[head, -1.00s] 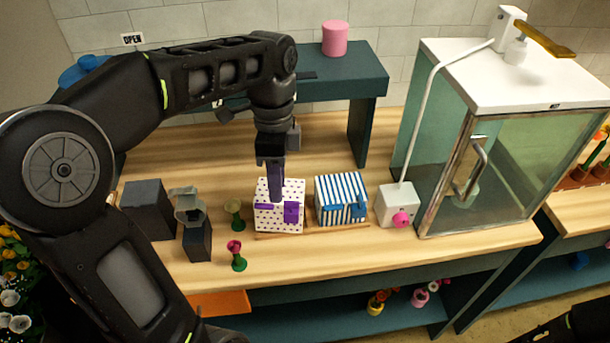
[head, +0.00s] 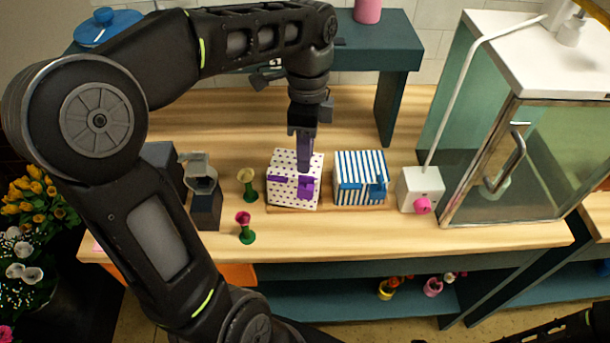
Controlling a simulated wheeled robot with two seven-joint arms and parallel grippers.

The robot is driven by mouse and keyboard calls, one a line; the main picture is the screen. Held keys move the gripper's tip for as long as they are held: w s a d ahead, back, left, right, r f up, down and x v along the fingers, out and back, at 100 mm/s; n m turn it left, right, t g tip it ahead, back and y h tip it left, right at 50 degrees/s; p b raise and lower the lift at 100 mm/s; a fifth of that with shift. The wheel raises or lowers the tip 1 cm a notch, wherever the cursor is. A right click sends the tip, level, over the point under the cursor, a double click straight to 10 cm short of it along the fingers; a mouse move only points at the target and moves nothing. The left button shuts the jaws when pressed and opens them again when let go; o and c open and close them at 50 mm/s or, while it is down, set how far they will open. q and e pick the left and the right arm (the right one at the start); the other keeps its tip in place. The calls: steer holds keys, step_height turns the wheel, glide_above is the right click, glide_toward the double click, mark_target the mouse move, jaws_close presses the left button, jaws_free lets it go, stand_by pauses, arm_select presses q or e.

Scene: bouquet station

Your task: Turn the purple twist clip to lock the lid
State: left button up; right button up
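A white box with dark dots (head: 283,196) stands on the wooden counter. Its purple twist clip (head: 307,189) is on the right part of its front, and a smaller purple piece (head: 278,178) is at the upper left. My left gripper (head: 304,166) points down over the box, with its fingertips just above the clip. I cannot tell whether they touch the box. The fingers line up in this view, so their opening is hidden. Part of my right arm shows at the lower right edge, but its gripper is not seen.
A blue-and-white striped box (head: 360,170) with a blue clip stands close on the right. A white box with a pink knob (head: 422,205) and a glass cabinet (head: 520,165) are farther right. Small vases (head: 247,230) and a dark stand (head: 206,209) are left. A green shelf (head: 385,50) is behind.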

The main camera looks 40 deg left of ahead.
mark_target(305, 176)
arm_select(q)
steer(key=shift+s+d+f, duration=0.1)
steer(key=shift+s+f, duration=0.05)
steer(key=shift+f, duration=1)
steer(key=shift+s+f, duration=0.15)
steer(key=shift+f, duration=0.95)
steer(key=shift+c, duration=0.4)
jaws_close()
